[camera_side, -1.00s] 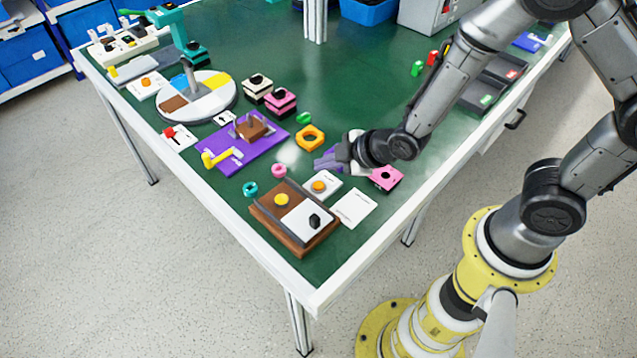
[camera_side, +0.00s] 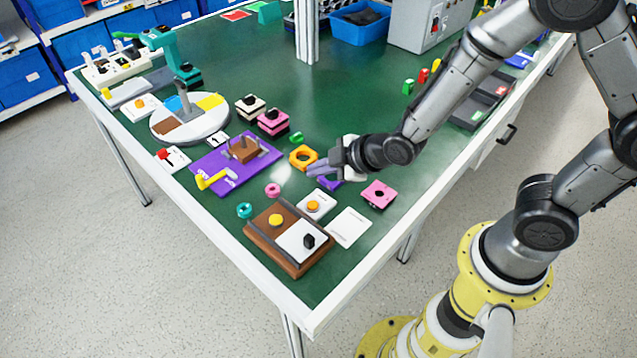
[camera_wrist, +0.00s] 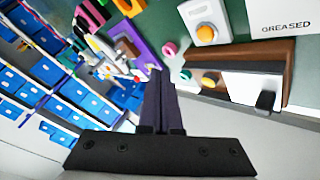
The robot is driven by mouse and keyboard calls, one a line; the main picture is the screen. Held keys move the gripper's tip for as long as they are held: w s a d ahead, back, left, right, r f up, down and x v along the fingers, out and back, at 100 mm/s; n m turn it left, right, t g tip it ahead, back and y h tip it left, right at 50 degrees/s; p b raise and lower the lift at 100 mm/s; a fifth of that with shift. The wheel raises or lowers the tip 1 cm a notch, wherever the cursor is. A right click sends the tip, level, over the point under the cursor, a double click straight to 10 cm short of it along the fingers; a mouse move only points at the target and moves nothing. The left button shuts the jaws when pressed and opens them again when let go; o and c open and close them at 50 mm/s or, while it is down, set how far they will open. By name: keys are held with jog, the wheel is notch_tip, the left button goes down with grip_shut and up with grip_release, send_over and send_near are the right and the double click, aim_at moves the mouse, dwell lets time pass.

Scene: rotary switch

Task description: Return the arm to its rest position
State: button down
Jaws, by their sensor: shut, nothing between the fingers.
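My gripper (camera_side: 314,171) hangs over the middle of the green table in the side view, its purple-grey fingers pointing left. Its closed fingers (camera_wrist: 160,78) stand together in the wrist view with nothing between them. The brown switch box (camera_side: 263,241) sits near the table's front corner, in front of my gripper and apart from it. Its white panel (camera_side: 293,243) carries a black rotary knob (camera_side: 308,241), and a yellow button is beside it. The black knob also shows in the wrist view (camera_wrist: 266,100). My arm is bent and reaches in from the right.
A purple board (camera_side: 226,176) and a round turntable (camera_side: 190,130) are further left. Black trays (camera_side: 470,115) line the right edge.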

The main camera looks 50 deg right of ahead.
jog(key=w+d+r+m+t, duration=0.1)
jog(key=d+r+m+t, duration=0.2)
jog(key=r, duration=1.3)
jog(key=s+d+r+m+g+h, duration=0.1)
jog(key=s+d+r+m, duration=0.2)
jog(key=s+d+r, duration=0.35)
jog(key=s+f+m+g, duration=0.2)
jog(key=s+g, duration=0.1)
jog(key=s, duration=0.5)
jog(key=s+f+m+g, duration=0.2)
jog(key=s+m, duration=0.1)
jog(key=s, duration=0.5)
jog(key=shift+s+a+f+g+h, duration=0.15)
jog(key=shift+s+a+g+h, duration=0.15)
jog(key=shift+s+g, duration=0.1)
